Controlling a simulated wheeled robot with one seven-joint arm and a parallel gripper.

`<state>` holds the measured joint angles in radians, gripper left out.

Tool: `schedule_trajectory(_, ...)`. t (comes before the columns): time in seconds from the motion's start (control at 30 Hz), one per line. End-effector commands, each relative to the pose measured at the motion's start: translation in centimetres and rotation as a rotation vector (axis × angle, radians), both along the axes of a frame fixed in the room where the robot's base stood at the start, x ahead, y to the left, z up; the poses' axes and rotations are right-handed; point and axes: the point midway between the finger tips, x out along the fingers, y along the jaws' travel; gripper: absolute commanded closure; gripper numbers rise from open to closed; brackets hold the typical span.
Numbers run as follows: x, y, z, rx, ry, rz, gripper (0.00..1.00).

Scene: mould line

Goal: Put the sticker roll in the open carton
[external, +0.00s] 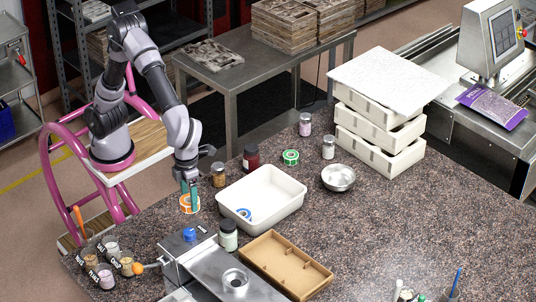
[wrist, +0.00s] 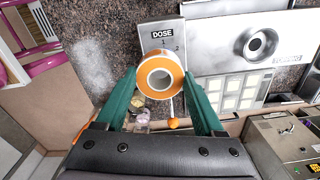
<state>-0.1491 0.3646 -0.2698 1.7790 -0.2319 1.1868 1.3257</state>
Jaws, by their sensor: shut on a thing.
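My gripper (external: 189,190) points down at the left part of the speckled counter, left of the white bin. It is shut on an orange-rimmed sticker roll (external: 187,205). In the wrist view the roll (wrist: 178,77) sits between the green fingers of my gripper (wrist: 160,80), its white core facing the camera. I cannot tell whether the roll touches the counter. The open carton (external: 270,277), a shallow brown box with a divider, lies at the front, right of the steel machine.
The white bin (external: 285,217) holds a blue roll (external: 244,213) and stands between my gripper and the carton's far side. A green roll (external: 291,157), several jars, a steel bowl (external: 338,178) and stacked white trays (external: 380,130) stand farther back. The counter's right side is mostly clear.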

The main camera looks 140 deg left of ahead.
Motion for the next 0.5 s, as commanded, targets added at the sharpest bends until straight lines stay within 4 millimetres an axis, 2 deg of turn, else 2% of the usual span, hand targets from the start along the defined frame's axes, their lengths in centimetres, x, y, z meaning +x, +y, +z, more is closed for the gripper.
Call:
schedule_trajectory(0.03,2.3,2.2,-0.2,-0.002,0.001,0.034,0.93)
schedule_trajectory(0.1,4.8,4.9,-0.3,-0.001,0.001,0.073,0.93)
schedule_trajectory(0.2,7.4,8.4,-0.5,0.002,0.000,0.116,0.93)
schedule_trajectory(0.3,9.2,11.3,-0.7,0.005,0.001,0.150,0.93)
schedule_trajectory(0.5,11.5,15.9,-1.2,0.012,-0.001,0.205,0.93)
